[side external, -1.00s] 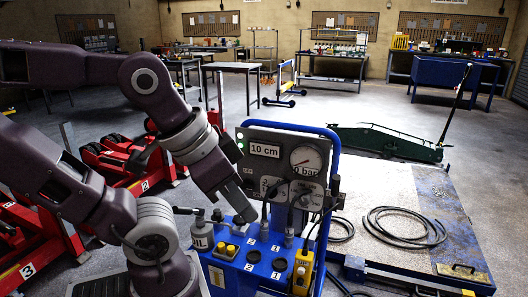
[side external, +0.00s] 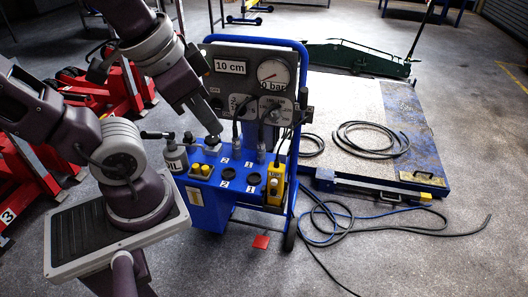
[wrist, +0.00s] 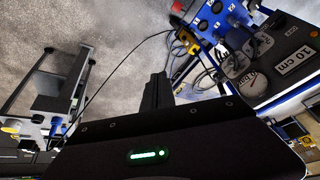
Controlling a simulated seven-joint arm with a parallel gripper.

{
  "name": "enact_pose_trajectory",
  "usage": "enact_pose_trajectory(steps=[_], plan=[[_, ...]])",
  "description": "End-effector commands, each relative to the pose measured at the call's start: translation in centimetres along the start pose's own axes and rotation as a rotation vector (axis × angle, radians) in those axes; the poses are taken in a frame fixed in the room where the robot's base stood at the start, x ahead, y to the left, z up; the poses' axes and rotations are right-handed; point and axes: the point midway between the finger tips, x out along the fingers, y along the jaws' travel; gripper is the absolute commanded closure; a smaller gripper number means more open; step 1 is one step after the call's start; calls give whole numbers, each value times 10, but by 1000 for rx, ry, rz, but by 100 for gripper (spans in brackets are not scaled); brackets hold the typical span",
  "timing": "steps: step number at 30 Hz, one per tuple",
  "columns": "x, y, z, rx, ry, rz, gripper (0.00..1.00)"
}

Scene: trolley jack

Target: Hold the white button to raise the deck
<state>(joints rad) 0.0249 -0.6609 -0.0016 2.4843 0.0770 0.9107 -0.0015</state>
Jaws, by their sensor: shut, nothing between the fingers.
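My gripper (side external: 213,130) is shut and empty, pointing down in front of the grey panel of the blue console (side external: 210,205). Its dark fingers (wrist: 157,90) also show in the wrist view. A yellow hand control (side external: 276,183) marked UP sits at the console's front right, to the right of my gripper and apart from it. It also appears in the wrist view (wrist: 188,42), near the top. Its buttons are too small to make out, so I cannot pick out the white button. The deck (side external: 340,95) is a low, worn platform behind and right of the console, lying near the floor.
The panel carries a 10 cm sign (side external: 230,67) and a gauge (side external: 273,74). An oil bottle (side external: 175,157) stands at the console's left. Coiled hoses (side external: 372,140) lie on the deck. Loose hoses cross the floor in front. A green trolley jack (side external: 355,58) stands behind.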

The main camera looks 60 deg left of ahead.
Motion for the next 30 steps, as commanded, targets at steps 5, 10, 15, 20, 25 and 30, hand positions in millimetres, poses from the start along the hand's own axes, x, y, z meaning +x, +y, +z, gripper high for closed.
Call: enact_pose_trajectory(steps=[5, 10, 15, 20, 25, 30], plan=[[45, -36, 7, 314, -304, -164, 100], [88, -73, 0, 705, -565, -328, 100], [140, -96, -22, 1146, -765, -468, 100], [205, -97, -43, 1596, -891, -567, 100], [286, -79, -47, 2077, -945, -618, 100], [362, -54, -22, 2496, -925, -600, 100]])
